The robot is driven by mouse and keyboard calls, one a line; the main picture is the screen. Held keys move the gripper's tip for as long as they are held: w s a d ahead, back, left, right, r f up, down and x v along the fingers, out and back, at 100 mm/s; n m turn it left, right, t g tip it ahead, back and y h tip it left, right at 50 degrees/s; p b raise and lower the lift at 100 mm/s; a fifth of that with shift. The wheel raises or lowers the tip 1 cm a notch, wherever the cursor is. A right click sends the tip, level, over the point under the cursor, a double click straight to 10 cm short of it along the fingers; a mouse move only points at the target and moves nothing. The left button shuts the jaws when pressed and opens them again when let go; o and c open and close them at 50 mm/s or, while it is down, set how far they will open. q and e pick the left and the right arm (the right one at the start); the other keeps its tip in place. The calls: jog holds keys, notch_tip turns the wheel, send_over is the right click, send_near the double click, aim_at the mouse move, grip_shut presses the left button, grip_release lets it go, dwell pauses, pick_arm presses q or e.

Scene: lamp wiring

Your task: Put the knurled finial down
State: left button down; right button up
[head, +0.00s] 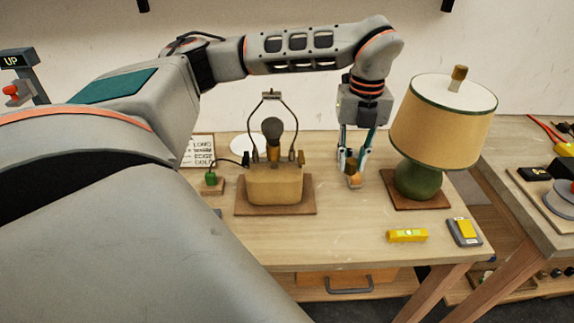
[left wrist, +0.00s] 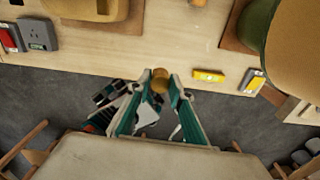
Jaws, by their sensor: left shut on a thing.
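The knurled finial (left wrist: 160,80) is a small brass-brown cylinder. It sits between the fingertips of my left gripper (left wrist: 158,84), which is shut on it. In the head view my left gripper (head: 353,164) points down over the table, between the bare lamp and the shaded lamp. A small tan-brown piece shows at its fingertips (head: 354,181); I cannot tell there how far it is above the wood. The bare lamp (head: 275,186) has a tan base, a dark bulb and a wire harp. My right gripper is not in view.
A shaded lamp (head: 443,120) with a green body and its own finial stands on a brown board at right. A yellow level (head: 407,235) and a grey-yellow device (head: 464,232) lie near the front edge. Bare wood (head: 345,220) lies in front of the gripper.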

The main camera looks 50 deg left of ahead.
pick_arm(q)
jog(key=shift+s+f, duration=0.15)
jog(key=shift+f, duration=0.05)
jog(key=p, duration=0.1)
send_near(339, 224)
notch_tip(339, 224, down, 6)
jog(key=shift+r, duration=0.25)
jog(key=shift+f, duration=0.2)
jog(key=shift+f, duration=0.15)
jog(key=c, duration=1.8)
grip_release()
